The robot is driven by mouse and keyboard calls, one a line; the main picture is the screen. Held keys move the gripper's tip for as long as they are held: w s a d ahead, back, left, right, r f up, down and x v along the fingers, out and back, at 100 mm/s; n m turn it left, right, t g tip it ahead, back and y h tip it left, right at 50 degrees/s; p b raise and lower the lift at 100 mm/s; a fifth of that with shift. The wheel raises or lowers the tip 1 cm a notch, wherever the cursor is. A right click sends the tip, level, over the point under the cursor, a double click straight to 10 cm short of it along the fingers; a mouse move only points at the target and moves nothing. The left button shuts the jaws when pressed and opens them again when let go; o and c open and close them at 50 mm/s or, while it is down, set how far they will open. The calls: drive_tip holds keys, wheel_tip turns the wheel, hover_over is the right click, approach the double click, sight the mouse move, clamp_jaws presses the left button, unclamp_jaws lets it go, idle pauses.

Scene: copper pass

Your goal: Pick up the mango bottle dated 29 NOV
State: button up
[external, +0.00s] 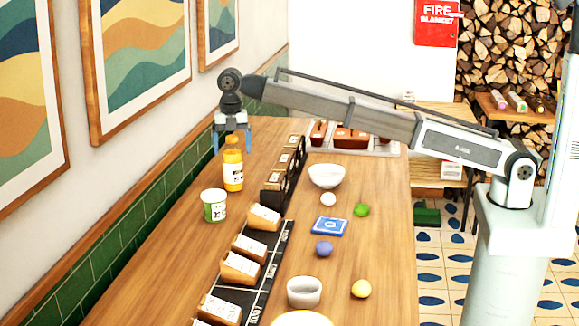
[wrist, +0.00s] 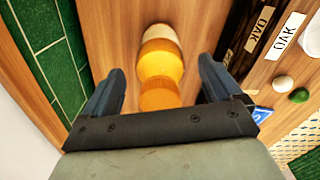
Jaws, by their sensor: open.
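An orange bottle (external: 233,174) with a white label stands upright on the wooden counter near the tiled wall. A second orange, cap-like shape shows just above it in the external view, and I cannot tell whether it belongs to another bottle. The label's date is too small to read. My gripper (external: 232,141) points down above the bottle, its jaws open and empty. In the wrist view, the orange bottle shape (wrist: 161,66) lies between and beyond the two fingers of my gripper (wrist: 161,86), apart from both.
A white and green cup (external: 214,205) stands in front of the bottle. A dark rack (external: 270,181) is close on its right. A white bowl (external: 326,175), a blue packet (external: 329,226) and small balls lie farther right. The tiled wall (wrist: 48,50) is close on the left.

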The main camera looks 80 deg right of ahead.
clamp_jaws()
idle(0.9)
